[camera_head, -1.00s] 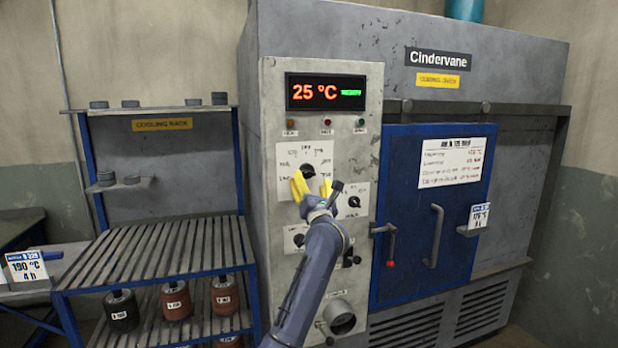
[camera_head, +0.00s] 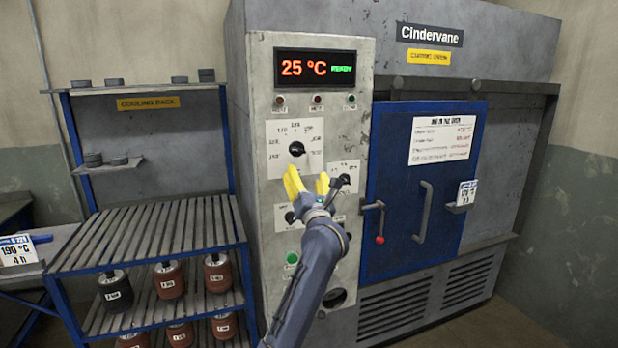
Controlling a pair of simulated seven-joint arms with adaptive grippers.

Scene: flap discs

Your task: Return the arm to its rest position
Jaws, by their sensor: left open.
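My left arm (camera_head: 312,270) reaches up from the bottom of the head view. Its gripper (camera_head: 307,183), with yellow fingertips, is open and empty in front of the oven's control panel (camera_head: 262,230). The fingertips show just below the large upper dial (camera_head: 297,149), apart from it in the picture. The gripper partly covers the smaller knobs in the panel's middle. My right gripper is not in view.
The Cindervane oven (camera_head: 300,20) has a shut blue door (camera_head: 390,235) with a handle (camera_head: 423,210). Its display (camera_head: 315,69) reads 25 °C and READY. A cooling rack (camera_head: 150,240) with dark and reddish canisters below stands left. A 190 °C card (camera_head: 18,250) is far left.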

